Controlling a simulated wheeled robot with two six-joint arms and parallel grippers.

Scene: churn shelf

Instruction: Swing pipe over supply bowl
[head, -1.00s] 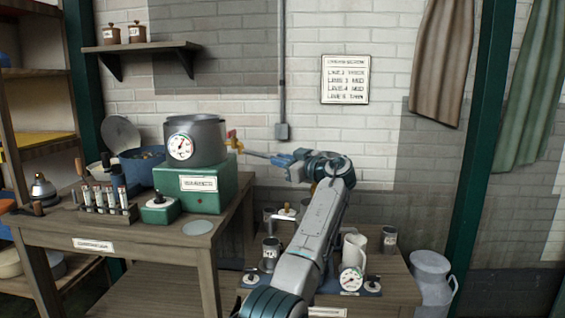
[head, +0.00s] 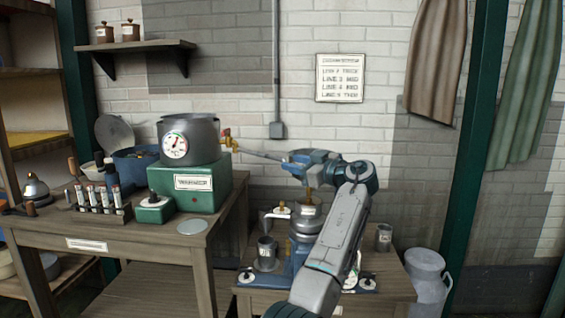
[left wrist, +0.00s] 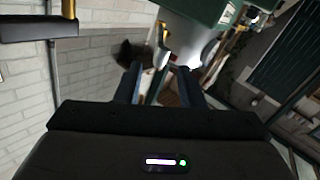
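A thin grey pipe (head: 262,155) runs right from the brass valve (head: 228,140) on the grey pot (head: 190,140). My left gripper (head: 303,160) is at the pipe's far right end, in front of it. A brass spout (head: 309,196) hangs just below the gripper, above a labelled grey metal vessel (head: 306,226) on the low table; I cannot tell for sure whether this is the supply bowl. In the left wrist view the two dark fingers (left wrist: 160,88) stand apart with pale and brass parts seen between them. Whether they grip the pipe is unclear. My right gripper is not in view.
The pot stands on a green box (head: 190,188) on the higher wooden table, beside a rack of tubes (head: 98,200). My arm hides part of the low table. A grey mug (head: 265,254) and a small canister (head: 384,237) stand there.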

